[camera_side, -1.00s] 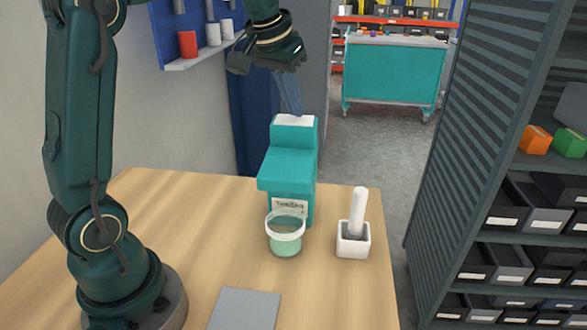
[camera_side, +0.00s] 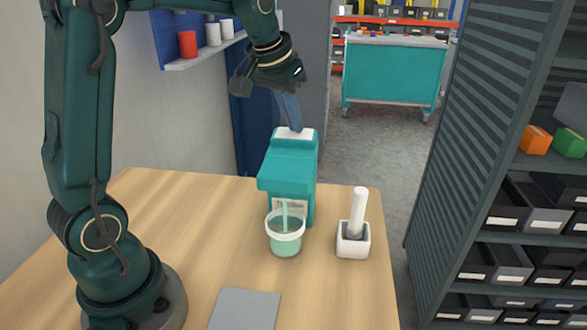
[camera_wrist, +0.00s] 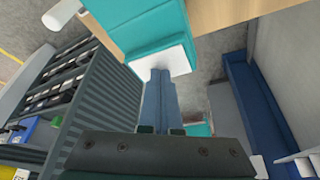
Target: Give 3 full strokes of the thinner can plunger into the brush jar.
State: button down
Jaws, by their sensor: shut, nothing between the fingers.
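The thinner can (camera_side: 288,172) is a teal dispenser with a white plunger pad (camera_side: 296,134) on top, standing on the table. My gripper (camera_side: 292,128) is shut, pointing down, with its fingertips on the pad. In the wrist view my closed fingers (camera_wrist: 158,100) reach the white pad (camera_wrist: 165,58). The brush jar (camera_side: 285,236) is a clear cup under the spout, in front of the can. It holds green liquid, and a pale green stream falls into it from the spout.
A white square pot (camera_side: 352,240) with a white rod (camera_side: 357,212) stands to the right of the jar. A grey plate (camera_side: 245,308) lies at the table's front. Wall shelf and blue panel are behind left; a bin rack (camera_side: 490,150) stands right.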

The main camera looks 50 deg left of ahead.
jog(key=shift+r, duration=2.1)
jog(key=shift+r, duration=0.15)
jog(key=shift+r, duration=2.85)
